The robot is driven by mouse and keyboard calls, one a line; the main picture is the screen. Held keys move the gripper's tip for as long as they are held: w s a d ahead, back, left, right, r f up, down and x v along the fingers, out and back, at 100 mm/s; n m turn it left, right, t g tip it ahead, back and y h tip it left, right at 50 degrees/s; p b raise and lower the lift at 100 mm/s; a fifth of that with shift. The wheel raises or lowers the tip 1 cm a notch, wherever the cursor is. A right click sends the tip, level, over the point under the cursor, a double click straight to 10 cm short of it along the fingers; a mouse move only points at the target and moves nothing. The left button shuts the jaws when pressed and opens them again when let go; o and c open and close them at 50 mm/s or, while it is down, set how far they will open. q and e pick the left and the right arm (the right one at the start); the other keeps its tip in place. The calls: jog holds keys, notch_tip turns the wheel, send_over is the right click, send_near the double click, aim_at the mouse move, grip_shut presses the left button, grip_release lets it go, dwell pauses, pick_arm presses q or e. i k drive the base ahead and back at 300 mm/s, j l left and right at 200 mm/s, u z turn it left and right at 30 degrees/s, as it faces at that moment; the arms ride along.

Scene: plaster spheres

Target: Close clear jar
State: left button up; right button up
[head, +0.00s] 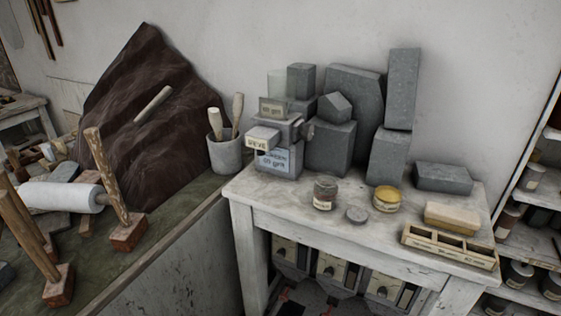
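A small jar (325,194) with dark brownish contents and a pale label stands upright on the worn white table. Whether its top is open or covered is too small to tell. A flat round grey disc (356,214), which looks like a lid, lies on the table just to the right of that jar and in front of it, apart from it. A second jar (387,199) with a yellowish top and a pale label stands further right. Neither of my grippers is in view.
On the white table (290,225), a grey labelled machine (278,155) and grey stone blocks (330,145) fill the back. A tan block (451,217) and a wooden compartment tray (450,246) sit at the right. A bench with mallets (128,232) is at left. The table's front left is clear.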

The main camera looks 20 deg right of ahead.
aim_at(326, 187)
jog(key=z, duration=1.25)
